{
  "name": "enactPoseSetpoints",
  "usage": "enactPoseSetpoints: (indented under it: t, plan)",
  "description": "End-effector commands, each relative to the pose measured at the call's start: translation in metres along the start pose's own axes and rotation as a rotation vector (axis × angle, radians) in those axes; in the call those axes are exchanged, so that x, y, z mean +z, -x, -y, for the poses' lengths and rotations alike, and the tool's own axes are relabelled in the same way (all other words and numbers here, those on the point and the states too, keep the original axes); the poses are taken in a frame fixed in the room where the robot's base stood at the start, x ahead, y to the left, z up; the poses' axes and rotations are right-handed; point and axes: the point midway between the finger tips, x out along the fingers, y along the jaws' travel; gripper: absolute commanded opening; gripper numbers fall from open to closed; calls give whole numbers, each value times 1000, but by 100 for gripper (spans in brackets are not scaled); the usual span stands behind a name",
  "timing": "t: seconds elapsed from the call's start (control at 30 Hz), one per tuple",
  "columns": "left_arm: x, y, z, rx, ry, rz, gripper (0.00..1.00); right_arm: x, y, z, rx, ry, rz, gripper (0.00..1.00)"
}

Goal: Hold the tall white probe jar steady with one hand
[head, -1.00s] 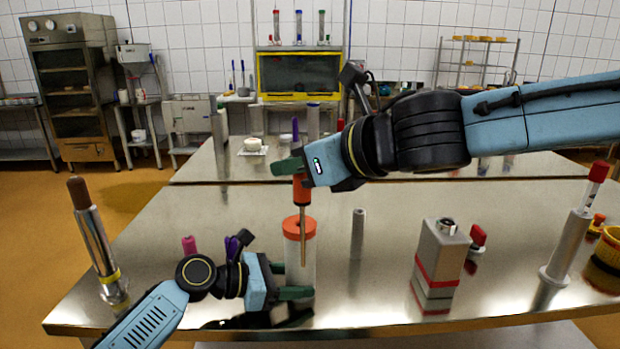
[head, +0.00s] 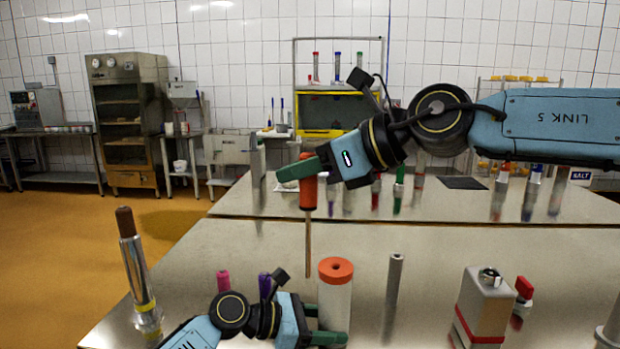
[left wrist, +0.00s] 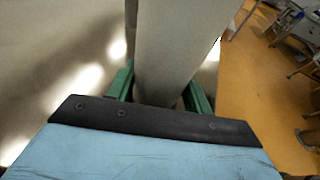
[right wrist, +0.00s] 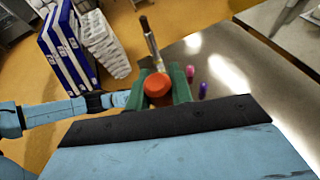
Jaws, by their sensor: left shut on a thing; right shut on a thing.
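The tall white probe jar (head: 335,305) stands upright on the near table, with an orange lid (head: 336,269) that has a dark hole. My left gripper (head: 328,326) is shut around its lower body; the pale jar wall (left wrist: 178,50) fills the space between the fingers in the left wrist view. My right gripper (head: 303,172) is shut on the orange handle (head: 308,190) of a probe, seen end-on in the right wrist view (right wrist: 158,86). The probe's thin rod (head: 308,245) hangs down, its tip left of the lid in the head view.
A grey cylinder (head: 395,280) stands right of the jar. A grey box with a red band (head: 484,305) is further right. Pink (head: 223,281) and purple (head: 265,287) items are left of it, near a metal tube with a brown top (head: 132,262).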

Motion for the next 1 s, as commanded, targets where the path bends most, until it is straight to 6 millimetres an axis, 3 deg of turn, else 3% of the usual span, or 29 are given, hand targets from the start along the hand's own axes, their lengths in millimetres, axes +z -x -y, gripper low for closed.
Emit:
enactPoseSetpoints:
  t: [0.27,0.5,1.0]
  plan:
    - [0,0,0,0,0,1,38,20,-2,20,66,20,4,0]
    - [0,0,0,0,0,0,38,40,33,61,-34,-11,0,0]
    - [0,0,0,0,0,1,38,43,42,68,-65,-25,-2,0]
